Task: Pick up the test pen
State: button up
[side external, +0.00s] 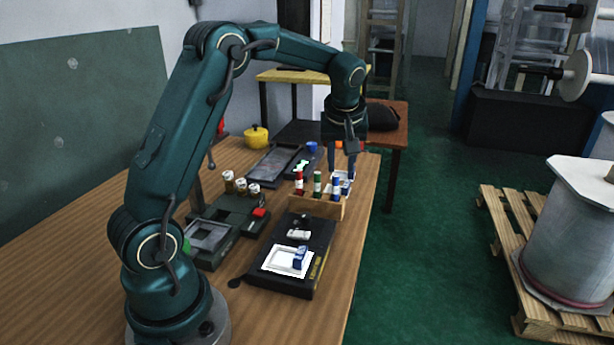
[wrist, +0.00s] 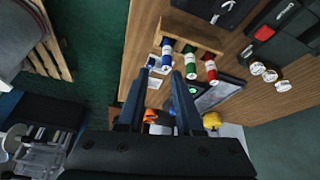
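My gripper (side external: 341,174) is open and points down beyond the far side of a small wooden rack (side external: 324,206). In the wrist view, my gripper (wrist: 157,76) has its two dark fingers apart, with no held object visible between them. A small white card with a dark blue piece on it (side external: 343,182) lies below the fingertips; the card also shows between the fingers in the wrist view (wrist: 153,82). I cannot tell any item for certain as the test pen.
A black case (side external: 275,275) carries a white frame with a blue piece (side external: 299,257). A grey-green device (side external: 212,240), white-capped cylinders (side external: 241,186), a dark tray (side external: 270,165) and a yellow pot (side external: 256,136) stand on the wooden table. The table's right edge is close to the rack.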

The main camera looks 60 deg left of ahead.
aim_at(336, 178)
jog(key=shift+s+a+f+g, duration=0.15)
jog(key=shift+a+f, duration=0.05)
jog(key=shift+f, duration=0.35)
jog(key=shift+s+a+f+g, duration=0.1)
jog(key=shift+a+f+g, duration=0.1)
jog(key=shift+f, duration=0.3)
jog(key=shift+x, duration=2.45)
jog(key=shift+c, duration=0.3)
grip_shut()
